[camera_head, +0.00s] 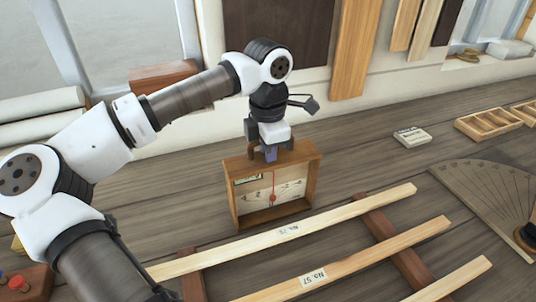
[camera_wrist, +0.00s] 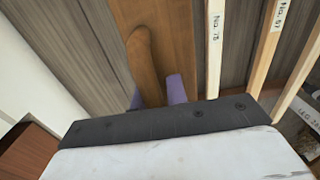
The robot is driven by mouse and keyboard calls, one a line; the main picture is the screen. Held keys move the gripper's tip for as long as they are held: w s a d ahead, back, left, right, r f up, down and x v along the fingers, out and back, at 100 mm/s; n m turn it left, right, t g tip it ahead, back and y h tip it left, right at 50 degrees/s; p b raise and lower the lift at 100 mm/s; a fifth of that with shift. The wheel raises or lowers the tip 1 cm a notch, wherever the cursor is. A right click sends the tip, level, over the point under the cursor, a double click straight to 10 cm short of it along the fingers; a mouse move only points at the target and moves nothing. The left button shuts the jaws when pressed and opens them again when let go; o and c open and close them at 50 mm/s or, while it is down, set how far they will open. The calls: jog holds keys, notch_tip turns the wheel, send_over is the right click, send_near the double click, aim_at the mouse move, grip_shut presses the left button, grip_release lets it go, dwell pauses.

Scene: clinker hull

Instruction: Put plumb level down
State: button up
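The plumb level (camera_head: 236,200) is an upright, open-fronted wooden box with a pale dial face and a red bob on a line inside. It is just behind the slatted rack on the grey plank bench; I cannot tell whether its base touches the planks. My gripper (camera_head: 270,156) is at its top, pointing down. In the wrist view the purple fingers of my gripper (camera_wrist: 156,92) lie on both sides of the brown handle of the plumb level (camera_wrist: 143,55), shut on it. The fingertips are partly hidden by the handle.
Pale slats marked No. 75 (camera_head: 300,228) and No. 57 (camera_head: 350,262) lie across reddish rails in front. A small labelled block (camera_head: 412,137), a divided wooden tray (camera_head: 488,123) and a fan-shaped wooden board (camera_head: 480,195) are to the right. Bare planks lie left of the level.

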jog(key=o, duration=0.4)
jog(key=shift+c, duration=0.2)
jog(key=shift+r, duration=0.1)
